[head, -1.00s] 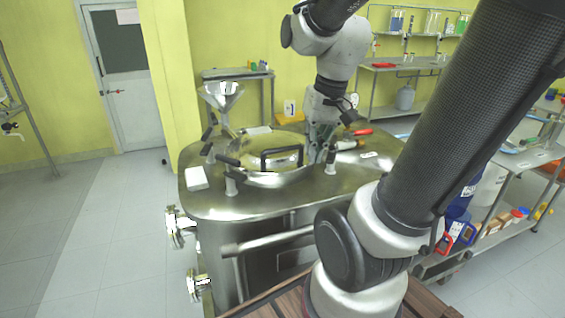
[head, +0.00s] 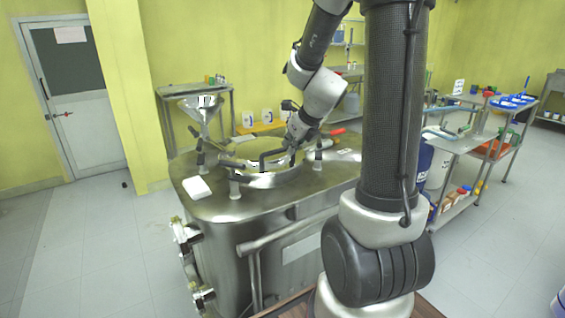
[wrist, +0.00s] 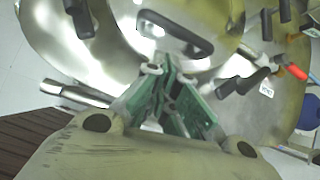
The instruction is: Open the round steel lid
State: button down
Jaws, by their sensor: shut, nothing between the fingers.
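The round steel lid (head: 262,169) is on top of the steel reactor (head: 225,208), towards its middle, and appears to lie down over its opening. A black bar handle (head: 270,155) stands up from it; the handle also shows in the wrist view (wrist: 172,30), on the shiny lid (wrist: 125,22). My gripper (head: 291,152) is over the right part of the lid, close to the handle. In the wrist view its fingers (wrist: 166,76) are together and empty, just below the handle in the picture. I cannot tell whether they touch the lid.
Black-handled clamps (head: 235,185) stand around the lid. A steel funnel (head: 203,112) rises at the back left, and a white block (head: 197,188) lies on the left of the reactor top. Red-handled valve parts (head: 338,131) are at the right. Open floor (head: 85,240) lies to the left.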

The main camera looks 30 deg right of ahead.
jog(key=m, duration=0.2)
send_near(277, 166)
jog(key=x, duration=0.5)
jog(key=shift+a, duration=0.1)
